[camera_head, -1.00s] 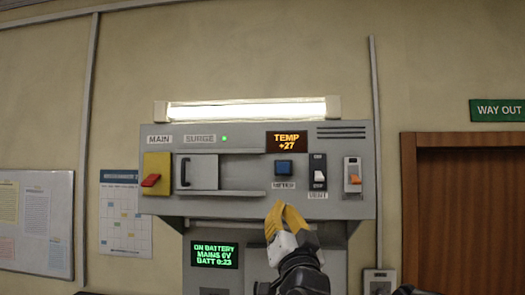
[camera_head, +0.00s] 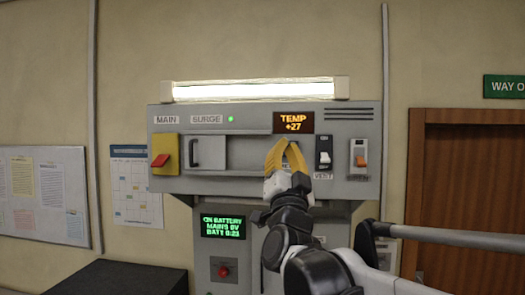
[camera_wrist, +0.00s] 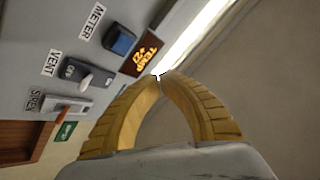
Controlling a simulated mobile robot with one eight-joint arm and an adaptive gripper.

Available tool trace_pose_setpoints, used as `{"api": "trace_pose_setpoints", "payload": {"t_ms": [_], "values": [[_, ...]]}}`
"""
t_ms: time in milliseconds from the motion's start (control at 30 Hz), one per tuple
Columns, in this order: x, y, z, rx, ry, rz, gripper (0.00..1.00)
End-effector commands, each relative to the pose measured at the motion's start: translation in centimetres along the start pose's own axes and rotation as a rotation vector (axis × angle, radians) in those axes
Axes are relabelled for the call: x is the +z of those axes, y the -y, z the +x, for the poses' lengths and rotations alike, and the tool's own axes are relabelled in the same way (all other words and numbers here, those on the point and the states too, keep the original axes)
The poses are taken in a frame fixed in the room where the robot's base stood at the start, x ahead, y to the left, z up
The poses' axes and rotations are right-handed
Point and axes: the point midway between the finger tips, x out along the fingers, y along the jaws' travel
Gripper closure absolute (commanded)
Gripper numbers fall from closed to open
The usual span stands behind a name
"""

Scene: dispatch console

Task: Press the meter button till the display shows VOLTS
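The meter display (camera_head: 293,122) reads TEMP +27 in orange; it also shows in the wrist view (camera_wrist: 142,54). In the head view my gripper hides the button. My gripper (camera_head: 284,142) has two yellow fingers, and its tips lie just below the display in that picture. In the wrist view the fingertips (camera_wrist: 160,76) meet, with nothing between them. They appear apart from the button, to its right in that picture.
The VENT switch (camera_head: 324,152) and an orange-tipped switch (camera_head: 360,157) are right of my gripper. A red MAIN lever (camera_head: 160,160) and a handled sliding cover (camera_head: 208,153) are to the left. A lower screen (camera_head: 222,227) reads ON BATTERY. A lit lamp (camera_head: 254,90) tops the console.

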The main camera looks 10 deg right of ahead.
Motion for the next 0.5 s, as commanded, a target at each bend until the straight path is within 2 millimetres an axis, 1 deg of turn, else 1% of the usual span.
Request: {"api": "trace_pose_setpoints", "payload": {"t_ms": [300, 500], "values": [[2.0, -2.1, 3.6, 0.002, -0.001, -0.001, 1.0], [2.8, -2.9, 5.2, 0.001, 0.0, -0.001, 1.0]]}}
